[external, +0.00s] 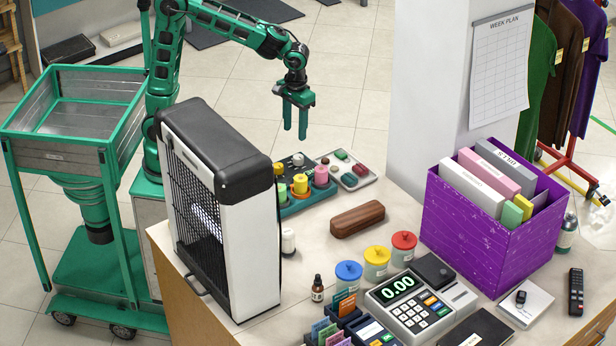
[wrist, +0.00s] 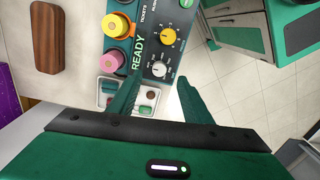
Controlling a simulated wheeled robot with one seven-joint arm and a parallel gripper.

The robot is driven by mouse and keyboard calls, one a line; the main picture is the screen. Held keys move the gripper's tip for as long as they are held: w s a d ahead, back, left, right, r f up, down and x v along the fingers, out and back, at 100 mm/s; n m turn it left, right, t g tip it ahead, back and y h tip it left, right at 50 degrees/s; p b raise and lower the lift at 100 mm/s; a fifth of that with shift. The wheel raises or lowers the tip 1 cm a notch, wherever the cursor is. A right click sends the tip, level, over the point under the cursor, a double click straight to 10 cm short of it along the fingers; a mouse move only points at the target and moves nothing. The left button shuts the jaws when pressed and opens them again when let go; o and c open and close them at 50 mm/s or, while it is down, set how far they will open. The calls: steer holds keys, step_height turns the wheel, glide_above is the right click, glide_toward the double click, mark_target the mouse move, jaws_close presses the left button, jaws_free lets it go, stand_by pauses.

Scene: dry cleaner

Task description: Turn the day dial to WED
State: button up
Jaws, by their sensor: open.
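A dark teal control panel (wrist: 142,47) marked READY shows in the wrist view. It carries a white dial (wrist: 160,70) and a yellow dial (wrist: 168,36), each ringed by small labels too small to read, so I cannot tell which is the day dial or its setting. My gripper (wrist: 158,98) is open and empty, its fingers on either side of the white dial in the picture. In the external view my gripper (external: 295,132) hangs pointing down above the far counter edge, apart from the panel (external: 303,204), which the insect-lamp-like unit partly hides.
A tall white and black grilled unit (external: 255,240) stands left of the panel. A tray of small pieces (external: 366,181), a wooden case (external: 357,219) and lidded jars (external: 376,262) are nearby. A purple file box (external: 465,231) stands right.

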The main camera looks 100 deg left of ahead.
mark_target(300, 156)
steer(key=shift+n, duration=0.5)
steer(key=f, duration=0.3)
steer(key=a+f, duration=0.1)
steer(key=f, duration=0.3)
steer(key=w+f, duration=0.1)
steer(key=f, duration=0.3)
steer(key=shift+a+f, duration=0.1)
steer(key=shift+a, duration=0.25)
steer(key=shift+c, duration=0.7)
steer(key=c, duration=0.9)
